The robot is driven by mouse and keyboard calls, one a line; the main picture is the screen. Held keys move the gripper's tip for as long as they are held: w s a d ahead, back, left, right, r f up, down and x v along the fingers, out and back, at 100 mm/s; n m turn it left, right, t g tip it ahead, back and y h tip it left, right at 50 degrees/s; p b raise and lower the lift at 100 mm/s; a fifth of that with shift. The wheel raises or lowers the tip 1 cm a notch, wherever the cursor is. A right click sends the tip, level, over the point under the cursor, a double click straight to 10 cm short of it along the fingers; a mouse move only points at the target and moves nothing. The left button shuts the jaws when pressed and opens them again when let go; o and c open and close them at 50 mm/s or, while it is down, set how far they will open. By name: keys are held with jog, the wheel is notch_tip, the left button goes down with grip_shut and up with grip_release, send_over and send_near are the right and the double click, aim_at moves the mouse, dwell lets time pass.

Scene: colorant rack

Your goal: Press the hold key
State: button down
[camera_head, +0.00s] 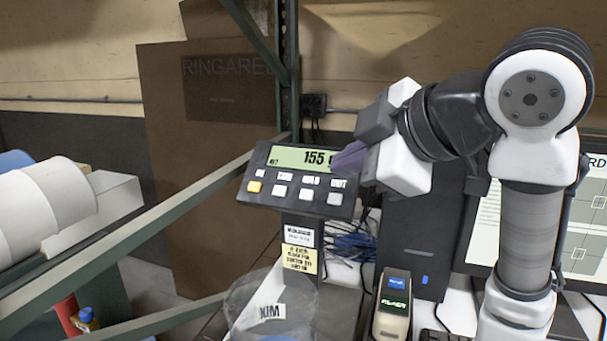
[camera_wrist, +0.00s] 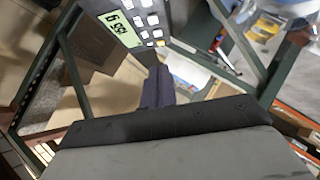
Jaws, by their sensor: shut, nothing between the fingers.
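The hold key (camera_head: 306,194) is a small white key, third from the left in the row under the display of a dark scale panel (camera_head: 262,207). Its label reads HOLD. The green display (camera_head: 300,158) reads 155, its right end partly hidden by my gripper. My gripper (camera_head: 342,162) is shut and empty, its dark fingertips in front of the panel's upper right edge, above and right of the hold key. I cannot tell the gap in depth. In the wrist view the shut fingers (camera_wrist: 156,88) point toward the panel (camera_wrist: 178,12), below its keys.
A yellow key (camera_head: 254,187) and white keys flank the hold key. A small handheld device (camera_head: 393,303), a dark box (camera_head: 412,235) and a monitor (camera_head: 487,222) are to the right. Green frame bars (camera_head: 150,220) cross the left.

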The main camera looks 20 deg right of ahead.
jog(key=shift+w+d+r, duration=0.1)
jog(key=shift+w+d, duration=0.1)
jog(key=shift+s, duration=0.1)
jog(key=p, duration=0.3)
send_near(300, 194)
jog(key=w+a, duration=0.2)
jog(key=a, duration=0.1)
jog(key=shift+w+d+f+p, duration=0.2)
jog(key=shift+w+f, duration=0.3)
jog(key=shift+w+d+f+p, duration=0.2)
jog(key=shift+w+f, duration=0.3)
jog(key=shift+w, duration=0.05)
jog(key=shift+w+d+f, duration=0.15)
jog(key=shift+w+f, duration=0.15)
jog(key=shift+f, duration=0.15)
